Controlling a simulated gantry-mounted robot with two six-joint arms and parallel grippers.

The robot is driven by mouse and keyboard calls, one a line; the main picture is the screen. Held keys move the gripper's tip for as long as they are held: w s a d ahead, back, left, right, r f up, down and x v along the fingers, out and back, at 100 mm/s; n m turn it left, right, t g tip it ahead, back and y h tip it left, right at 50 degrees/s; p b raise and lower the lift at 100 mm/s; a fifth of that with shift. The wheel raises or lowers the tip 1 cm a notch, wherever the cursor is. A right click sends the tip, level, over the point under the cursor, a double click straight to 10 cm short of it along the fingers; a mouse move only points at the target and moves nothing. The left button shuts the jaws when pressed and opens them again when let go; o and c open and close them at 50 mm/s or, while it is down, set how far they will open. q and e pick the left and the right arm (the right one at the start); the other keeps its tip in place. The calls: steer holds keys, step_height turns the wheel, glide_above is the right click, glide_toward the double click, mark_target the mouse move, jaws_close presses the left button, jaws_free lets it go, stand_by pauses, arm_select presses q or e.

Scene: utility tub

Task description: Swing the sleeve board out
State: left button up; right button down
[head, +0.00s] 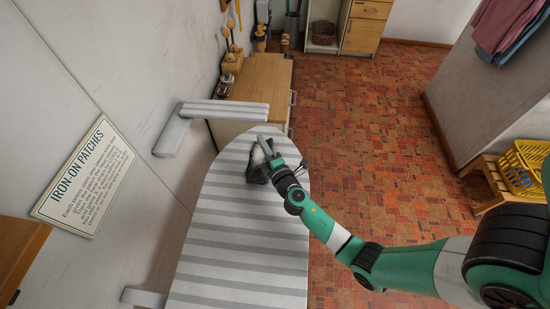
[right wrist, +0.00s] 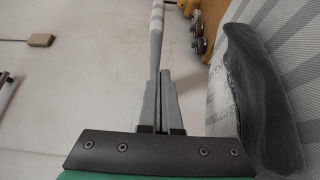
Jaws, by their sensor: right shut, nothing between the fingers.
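The sleeve board (head: 228,108) is a narrow grey-and-white striped board by the wall, beyond the rounded end of the large striped ironing board (head: 245,225). In the right wrist view the sleeve board (right wrist: 157,35) appears as a narrow strip beyond my fingertips. My right gripper (head: 265,143) is shut and empty near the rounded end of the ironing board, apart from the sleeve board in the head view. Its closed fingers also show in the right wrist view (right wrist: 161,78). My left gripper is in neither view.
A dark grey object (head: 257,167), perhaps an iron, is on the ironing board close to my right gripper; it fills the right of the wrist view (right wrist: 262,105). A wooden cabinet (head: 258,78) stands beyond the sleeve board. Open brick floor (head: 365,150) lies to the right.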

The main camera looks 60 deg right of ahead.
steer(key=s+a, duration=0.3)
steer(key=s, duration=0.4)
steer(key=shift+s+a+r, duration=0.15)
steer(key=shift+s+r, duration=0.05)
steer(key=shift+s, duration=0.05)
